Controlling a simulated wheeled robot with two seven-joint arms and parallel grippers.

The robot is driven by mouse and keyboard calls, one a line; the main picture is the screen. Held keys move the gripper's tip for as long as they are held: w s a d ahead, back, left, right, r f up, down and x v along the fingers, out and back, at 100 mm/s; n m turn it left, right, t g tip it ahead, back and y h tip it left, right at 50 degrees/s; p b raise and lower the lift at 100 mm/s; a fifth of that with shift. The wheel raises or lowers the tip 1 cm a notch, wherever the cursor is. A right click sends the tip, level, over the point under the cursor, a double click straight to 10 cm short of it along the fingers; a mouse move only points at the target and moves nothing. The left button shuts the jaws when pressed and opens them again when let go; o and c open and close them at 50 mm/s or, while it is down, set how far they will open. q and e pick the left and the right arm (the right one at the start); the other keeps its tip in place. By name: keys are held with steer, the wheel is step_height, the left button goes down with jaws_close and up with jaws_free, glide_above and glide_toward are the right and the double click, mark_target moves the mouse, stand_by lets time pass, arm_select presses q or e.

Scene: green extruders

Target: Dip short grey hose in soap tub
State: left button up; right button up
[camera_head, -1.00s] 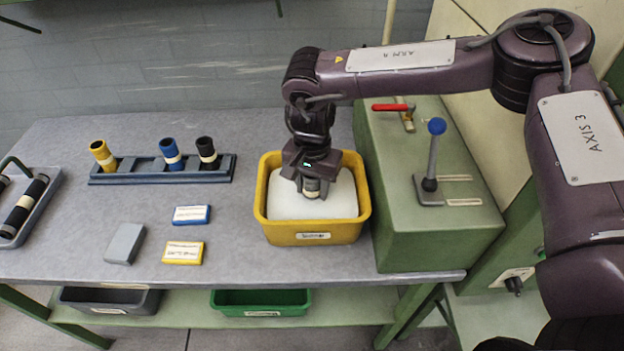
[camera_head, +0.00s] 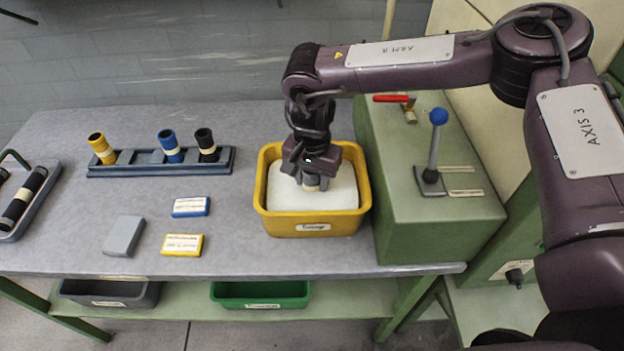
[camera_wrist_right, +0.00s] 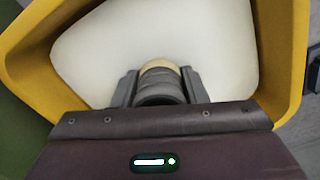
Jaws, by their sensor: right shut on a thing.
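My right gripper (camera_head: 311,172) points down over the yellow soap tub (camera_head: 314,227) and is shut on the short grey hose (camera_head: 312,184). In the right wrist view the hose (camera_wrist_right: 161,84) sits between the two fingers, with a cream band toward its far end. White soap (camera_head: 288,195) fills the tub and also shows in the right wrist view (camera_wrist_right: 100,45). The hose's lower end meets the white surface; how deep it goes is hidden. My left gripper is not in view.
Left of the tub is a rack (camera_head: 130,169) with yellow, blue and black hoses. Blue (camera_head: 190,207) and yellow (camera_head: 182,245) labelled blocks and a grey block (camera_head: 124,236) lie in front. A green machine (camera_head: 430,220) with a blue-knobbed lever (camera_head: 434,150) stands close right.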

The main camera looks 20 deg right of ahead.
stand_by(0.4)
step_height(320, 180, up, 12)
steer(key=p, duration=1)
steer(key=shift+r, duration=0.1)
stand_by(0.7)
